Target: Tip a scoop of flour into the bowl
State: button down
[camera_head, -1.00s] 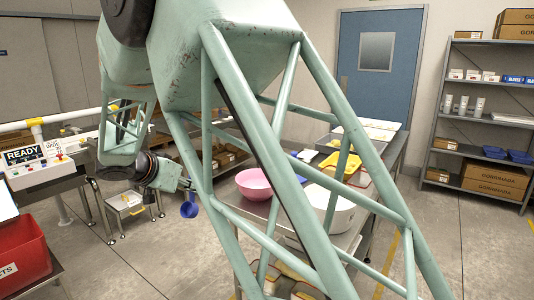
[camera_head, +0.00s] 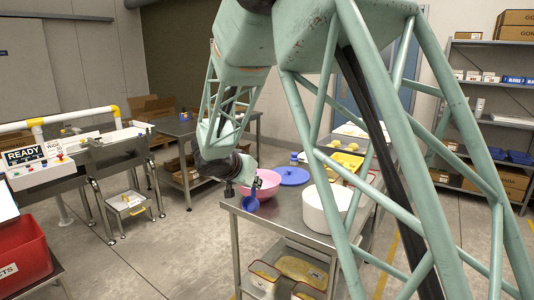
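The pink bowl (camera_head: 269,178) stands on the steel table, partly hidden behind my gripper and the scoop. My gripper (camera_head: 256,185) is at the near left side of the bowl in the picture. It appears shut on the blue scoop (camera_head: 250,204), which hangs below it in front of the bowl, near the table's left edge. I cannot see whether flour is in the scoop or in the bowl. A white round tub (camera_head: 322,212) stands to the right on the same table, partly behind my arm's struts; its contents are not clear.
A round blue lid (camera_head: 292,176) lies behind the bowl. A tray with yellow items (camera_head: 345,146) is farther back. The steel table (camera_head: 282,214) has bare room between bowl and tub. The checkweigher with a READY panel (camera_head: 26,156) and a red bin (camera_head: 20,245) are at left.

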jog(key=shift+y, duration=0.3)
jog(key=s+d+f, duration=0.2)
jog(key=s+d, duration=0.1)
jog(key=d, duration=0.5)
jog(key=s+d+f, duration=0.3)
jog(key=d, duration=0.6)
jog(key=s+d+f, duration=0.3)
jog(key=d, duration=0.5)
jog(key=shift+s+d+f, duration=0.1)
jog(key=shift+d+f, duration=0.05)
jog(key=shift+d, duration=0.2)
jog(key=shift+n, duration=0.3)
